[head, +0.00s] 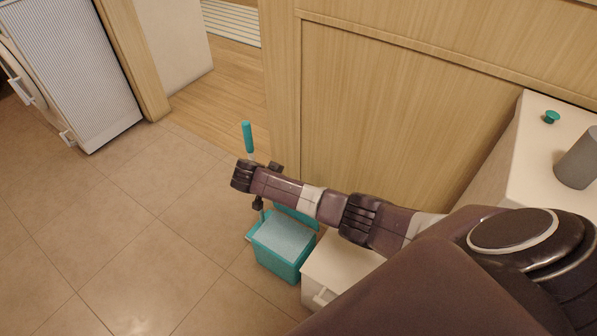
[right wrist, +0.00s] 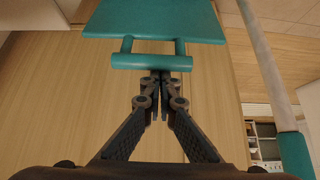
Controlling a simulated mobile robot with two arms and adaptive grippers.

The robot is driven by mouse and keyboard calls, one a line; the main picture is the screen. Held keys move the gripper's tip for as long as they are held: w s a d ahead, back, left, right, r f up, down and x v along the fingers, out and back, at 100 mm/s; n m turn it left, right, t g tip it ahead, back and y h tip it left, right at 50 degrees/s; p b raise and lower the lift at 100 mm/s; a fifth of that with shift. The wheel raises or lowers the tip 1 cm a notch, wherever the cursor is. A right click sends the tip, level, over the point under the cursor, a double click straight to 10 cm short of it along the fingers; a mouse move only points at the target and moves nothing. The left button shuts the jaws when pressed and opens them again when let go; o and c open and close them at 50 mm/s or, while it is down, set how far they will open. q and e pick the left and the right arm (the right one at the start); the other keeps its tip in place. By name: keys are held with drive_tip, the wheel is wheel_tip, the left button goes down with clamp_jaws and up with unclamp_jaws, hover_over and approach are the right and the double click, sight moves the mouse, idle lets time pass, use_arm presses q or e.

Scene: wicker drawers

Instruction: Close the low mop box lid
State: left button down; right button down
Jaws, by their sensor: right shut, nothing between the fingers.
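The teal mop box (head: 283,262) stands low on the tiled floor, with its top open and a pale surface showing inside. Its teal lid (head: 297,217) is raised at the back edge, partly hidden behind my right arm. In the right wrist view the lid (right wrist: 155,20) fills the top, with its handle bar (right wrist: 152,62) facing me. My right gripper (right wrist: 160,78) is shut and empty, its tips right by the handle bar; I cannot tell whether they touch. In the head view the right gripper (head: 258,203) hangs above the box's back left side. My left gripper is not in view.
A mop with a teal grip (head: 247,137) stands upright behind my right wrist; its pole also shows in the right wrist view (right wrist: 263,55). A white drawer unit (head: 340,265) stands right of the box. A wooden panel (head: 385,120) is behind. Floor to the left is clear.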

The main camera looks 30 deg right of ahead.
drive_tip(key=shift+s+a+f+h, duration=0.15)
drive_tip(key=shift+s+a+h, duration=0.15)
drive_tip(key=shift+a, duration=0.4)
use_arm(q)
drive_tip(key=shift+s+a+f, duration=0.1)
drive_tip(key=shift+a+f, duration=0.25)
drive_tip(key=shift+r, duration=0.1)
use_arm(e)
drive_tip(key=shift+d, duration=0.1)
